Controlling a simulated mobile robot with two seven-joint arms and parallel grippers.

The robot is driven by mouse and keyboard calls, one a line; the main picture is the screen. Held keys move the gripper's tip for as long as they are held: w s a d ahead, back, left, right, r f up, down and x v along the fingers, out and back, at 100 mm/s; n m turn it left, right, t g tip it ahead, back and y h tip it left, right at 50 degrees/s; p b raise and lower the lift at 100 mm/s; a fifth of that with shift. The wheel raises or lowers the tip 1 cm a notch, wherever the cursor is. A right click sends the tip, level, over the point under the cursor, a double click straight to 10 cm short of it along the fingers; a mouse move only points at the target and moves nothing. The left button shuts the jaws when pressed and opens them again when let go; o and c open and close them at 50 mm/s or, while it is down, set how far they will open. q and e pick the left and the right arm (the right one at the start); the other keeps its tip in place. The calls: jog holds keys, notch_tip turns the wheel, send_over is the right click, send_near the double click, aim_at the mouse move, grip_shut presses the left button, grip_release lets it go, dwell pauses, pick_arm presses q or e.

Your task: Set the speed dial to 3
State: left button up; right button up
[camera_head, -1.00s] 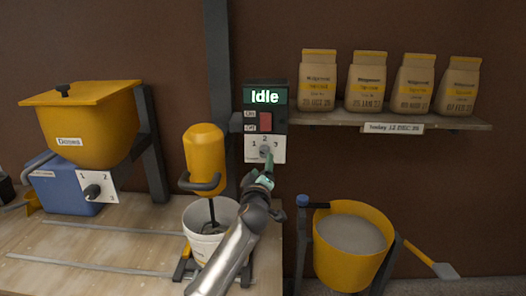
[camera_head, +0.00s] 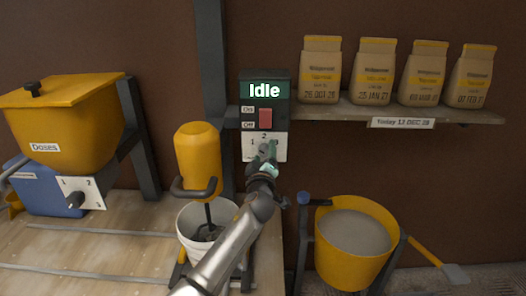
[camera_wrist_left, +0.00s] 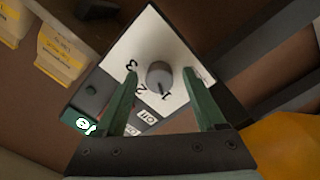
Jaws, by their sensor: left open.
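The speed dial (camera_wrist_left: 159,75) is a round grey knob on a white plate marked 1, 2 and 3. In the left wrist view its dark pointer line appears to face the 1. In the head view the plate (camera_head: 280,154) sits low on the dark control box, and my gripper hides much of the dial. My left gripper (camera_head: 269,154) is in front of the plate. In the left wrist view its green fingers (camera_wrist_left: 160,78) are open, one on each side of the knob, with gaps visible. Contact with the plate cannot be told. My right gripper is not in view.
The box has a screen (camera_head: 264,90) reading "Idle" and a red switch (camera_head: 265,118) above the dial. A yellow mixer (camera_head: 197,155) over a white bucket (camera_head: 190,222) stands close left. A shelf (camera_head: 455,114) with paper bags is at right, above a yellow tub (camera_head: 330,262).

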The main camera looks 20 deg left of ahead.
pick_arm(q)
jog(key=shift+c, duration=0.4)
grip_shut()
